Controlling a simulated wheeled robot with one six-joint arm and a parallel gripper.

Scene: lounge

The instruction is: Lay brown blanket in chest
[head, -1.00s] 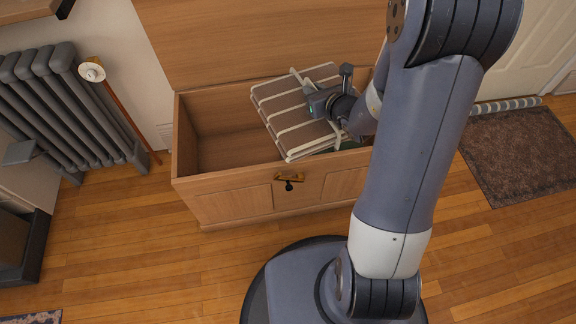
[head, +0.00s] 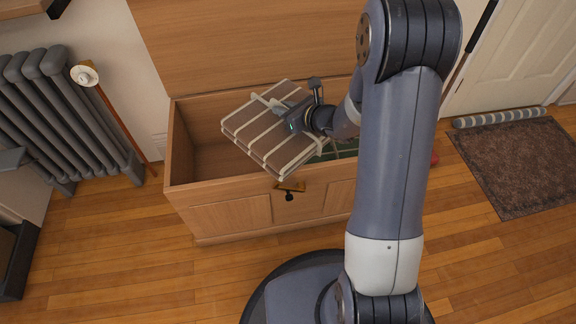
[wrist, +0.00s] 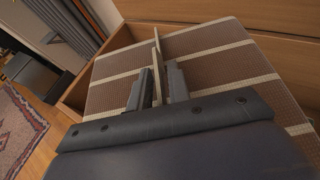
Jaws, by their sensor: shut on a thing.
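The brown blanket (head: 258,128) is a folded block with cream stripes, tied with a light strap. My gripper (head: 290,112) is shut on it from the right and holds it tilted over the open chest (head: 226,214). In the wrist view my gripper (wrist: 158,88) grips the upright cream strap on top of the blanket (wrist: 215,72). The blanket's near corner overlaps the chest's front rim in the head view. I cannot tell whether it touches the rim. The blanket hides the middle of the chest's inside.
The chest's lid (head: 245,45) stands open at the back. Something green (head: 335,150) lies in the chest's right part; its left part looks empty. A radiator (head: 65,120) and a long-handled wooden stick (head: 125,125) stand at left. A brown doormat (head: 525,160) lies at right.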

